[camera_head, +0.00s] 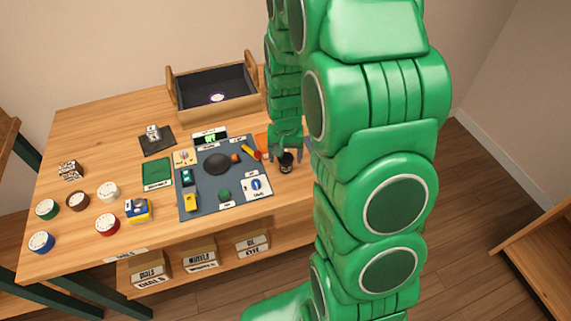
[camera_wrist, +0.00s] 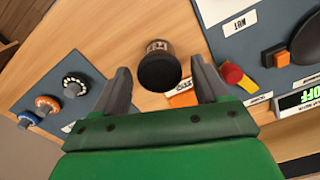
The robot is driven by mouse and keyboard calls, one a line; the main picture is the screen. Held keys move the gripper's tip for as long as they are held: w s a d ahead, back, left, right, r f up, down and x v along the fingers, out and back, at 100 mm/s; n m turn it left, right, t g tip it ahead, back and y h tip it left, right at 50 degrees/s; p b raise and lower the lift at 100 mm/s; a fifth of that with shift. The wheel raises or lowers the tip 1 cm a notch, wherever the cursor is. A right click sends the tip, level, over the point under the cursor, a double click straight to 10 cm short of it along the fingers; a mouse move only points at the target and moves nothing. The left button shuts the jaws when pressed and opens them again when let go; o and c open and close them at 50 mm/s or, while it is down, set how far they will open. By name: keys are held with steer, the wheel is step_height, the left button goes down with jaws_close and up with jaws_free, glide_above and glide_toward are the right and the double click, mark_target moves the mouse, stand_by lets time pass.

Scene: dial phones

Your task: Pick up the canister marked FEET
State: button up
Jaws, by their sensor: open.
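A dark canister (camera_wrist: 159,72) with a black top and a pale label band stands on the wooden table. The band's lettering is too small to read surely in the wrist view. My gripper (camera_wrist: 161,68) is open, with one finger on each side of the canister and a gap on both sides. In the head view the canister (camera_head: 286,163) is partly hidden by my gripper (camera_head: 286,157), which points down at it, right of the grey panel.
The grey panel (camera_head: 211,204) with buttons and switches lies left of the canister. A red-tipped yellow piece (camera_wrist: 232,73) and an orange card (camera_wrist: 183,98) are close to the fingers. A dark-lined tray (camera_head: 183,113) stands behind. Several round dials, such as the red one (camera_head: 107,224), sit at left.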

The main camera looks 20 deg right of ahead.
steer(key=shift+f, duration=1.3)
steer(key=shift+c, duration=0.2)
steer(key=c, duration=0.9)
steer(key=shift+r, duration=0.1)
steer(key=shift+w+r, duration=0.1)
steer(key=shift+r, duration=0.55)
steer(key=shift+s+a+r, duration=0.25)
steer(key=shift+s+r, duration=1.7)
steer(key=shift+s, duration=0.4)
steer(key=shift+s+a+r, duration=0.2)
steer(key=shift+s+r, duration=1.7)
steer(key=shift+s, duration=0.4)
steer(key=shift+s+a+r, duration=0.25)
steer(key=shift+s+r, duration=1.7)
steer(key=shift+s, duration=0.4)
